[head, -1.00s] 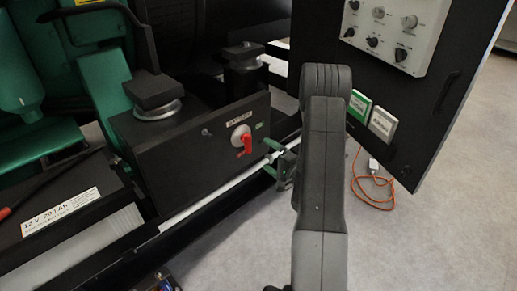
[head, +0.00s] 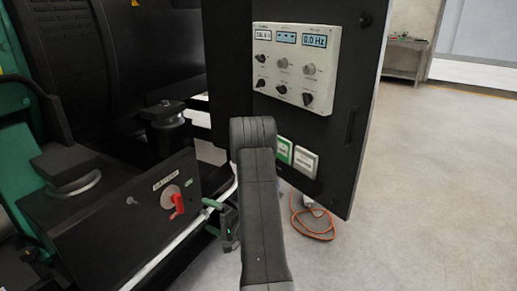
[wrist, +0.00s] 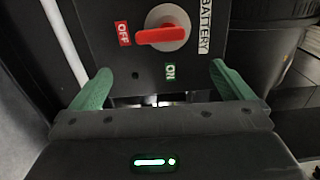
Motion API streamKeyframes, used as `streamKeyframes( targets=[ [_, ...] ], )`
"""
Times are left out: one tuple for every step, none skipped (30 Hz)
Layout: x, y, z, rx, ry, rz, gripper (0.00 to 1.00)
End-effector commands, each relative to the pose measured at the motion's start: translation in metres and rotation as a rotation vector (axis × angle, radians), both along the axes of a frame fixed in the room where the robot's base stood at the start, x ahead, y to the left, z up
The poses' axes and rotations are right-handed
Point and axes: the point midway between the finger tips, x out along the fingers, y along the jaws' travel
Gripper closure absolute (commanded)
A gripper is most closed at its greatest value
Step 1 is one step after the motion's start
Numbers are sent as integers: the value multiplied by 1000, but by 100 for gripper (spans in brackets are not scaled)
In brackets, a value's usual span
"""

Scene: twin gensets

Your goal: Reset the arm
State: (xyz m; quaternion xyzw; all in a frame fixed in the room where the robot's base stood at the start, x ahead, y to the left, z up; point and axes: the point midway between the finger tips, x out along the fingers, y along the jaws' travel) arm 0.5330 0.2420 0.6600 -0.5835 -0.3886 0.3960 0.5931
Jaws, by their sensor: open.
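My gripper (head: 213,216) is open and empty in front of the black battery switch box (head: 110,232). Its green fingers stand wide apart in the wrist view (wrist: 160,69). The red battery switch handle (head: 178,203) sits on the box face, left of my gripper in the head view. In the wrist view the red handle (wrist: 152,36) points at the red OFF label (wrist: 123,33). The green ON label (wrist: 170,71) is below the knob. The fingers do not touch the handle. My arm rises in front of the camera and hides part of the scene.
A black panel door (head: 347,150) with a grey control unit (head: 296,65) stands behind and right of my arm. Its displays are lit. An orange cable (head: 313,227) lies on the floor below. A white bar (head: 167,254) runs along the box. Open floor (head: 430,180) lies right.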

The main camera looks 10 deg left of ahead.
Motion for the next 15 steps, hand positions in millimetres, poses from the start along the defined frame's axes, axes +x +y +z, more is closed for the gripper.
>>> streamKeyframes(
  targets=[
    [2, 9, 0, 0, -2, 6, 0],
    [4, 13, 0, 0, -2, 5, 0],
    [6, 20, 0, 0, -3, 6, 0],
    [9, 25, 0, 0, -4, 6, 0],
    [11, 31, 0, 1, -4, 6, 0],
    [14, 38, 0, 1, -4, 6, 0],
    [16, 43, 0, 0, -4, 6, 0],
    [18, 49, 0, 0, -4, 6, 0],
    [22, 56, 0, 0, -4, 6, 0],
    [24, 62, 0, 1, -4, 6, 0],
    [26, 67, 0, 0, -4, 6, 0],
    [29, 74, 0, 0, -4, 6, 0],
    [31, 79, 0, 1, -4, 5, 0],
    [33, 84, 0, 1, -4, 5, 0],
    [36, 90, 0, 1, -4, 5, 0]
  ],
)
